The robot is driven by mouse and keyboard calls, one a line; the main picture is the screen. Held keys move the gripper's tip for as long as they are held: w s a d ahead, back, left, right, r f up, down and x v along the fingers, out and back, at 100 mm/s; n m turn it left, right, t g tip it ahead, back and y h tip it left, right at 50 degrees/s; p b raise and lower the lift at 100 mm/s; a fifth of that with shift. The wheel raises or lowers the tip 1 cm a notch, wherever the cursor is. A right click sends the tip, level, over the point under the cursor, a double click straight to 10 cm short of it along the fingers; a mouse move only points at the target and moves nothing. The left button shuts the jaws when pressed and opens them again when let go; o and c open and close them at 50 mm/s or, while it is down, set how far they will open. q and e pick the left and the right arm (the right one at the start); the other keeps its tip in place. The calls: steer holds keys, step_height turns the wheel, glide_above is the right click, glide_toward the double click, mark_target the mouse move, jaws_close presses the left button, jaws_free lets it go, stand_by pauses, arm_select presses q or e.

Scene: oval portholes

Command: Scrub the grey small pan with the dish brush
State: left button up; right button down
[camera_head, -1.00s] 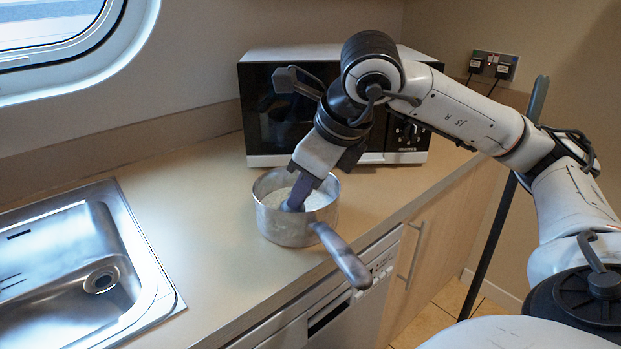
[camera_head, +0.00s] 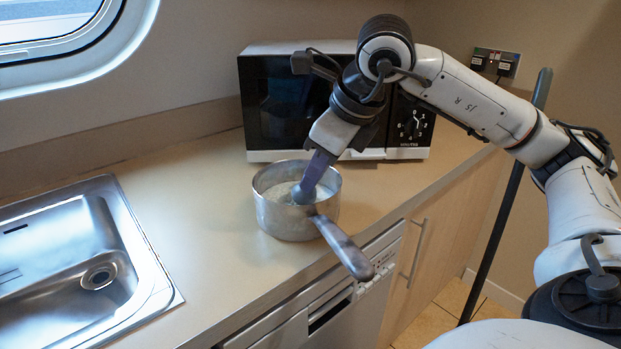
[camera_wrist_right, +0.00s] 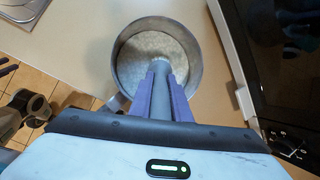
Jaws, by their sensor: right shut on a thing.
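The grey small pan (camera_head: 285,222) stands upright on the counter, its handle reaching over the front edge. In the right wrist view the pan (camera_wrist_right: 125,72) lies below the gripper, with a pale, speckled inside. My right gripper (camera_head: 319,168) is above the pan's right side, pointing down and left. It is shut on the dish brush (camera_head: 303,193), whose lower end is inside the pan. The brush's grey handle (camera_wrist_right: 161,84) shows between the two purple fingers in the right wrist view. The brush head's contact with the pan bottom cannot be made out.
A microwave (camera_head: 285,110) stands behind the pan against the wall. A steel sink (camera_head: 150,285) is set into the counter at the left. The counter (camera_head: 205,220) between sink and pan is clear. A dishwasher front (camera_head: 345,310) is below the edge.

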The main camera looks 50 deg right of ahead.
steer(key=shift+s+a+p, duration=0.15)
steer(key=shift+a+p, duration=0.3)
steer(key=shift+a, duration=0.1)
steer(key=shift+s+a+p, duration=0.2)
steer(key=shift+a+p, duration=0.2)
steer(key=shift+a, duration=0.5)
steer(key=shift+s+a+p, duration=0.15)
steer(key=shift+a+p, duration=0.25)
steer(key=shift+a, duration=0.45)
steer(key=d+r+p, duration=0.3)
steer(key=r+p, duration=0.7)
steer(key=r, duration=0.4)
steer(key=shift+w+d+r+p, duration=0.2)
steer(key=shift+w+d+p, duration=0.1)
steer(key=shift+w, duration=0.1)
steer(key=shift+r, duration=0.1)
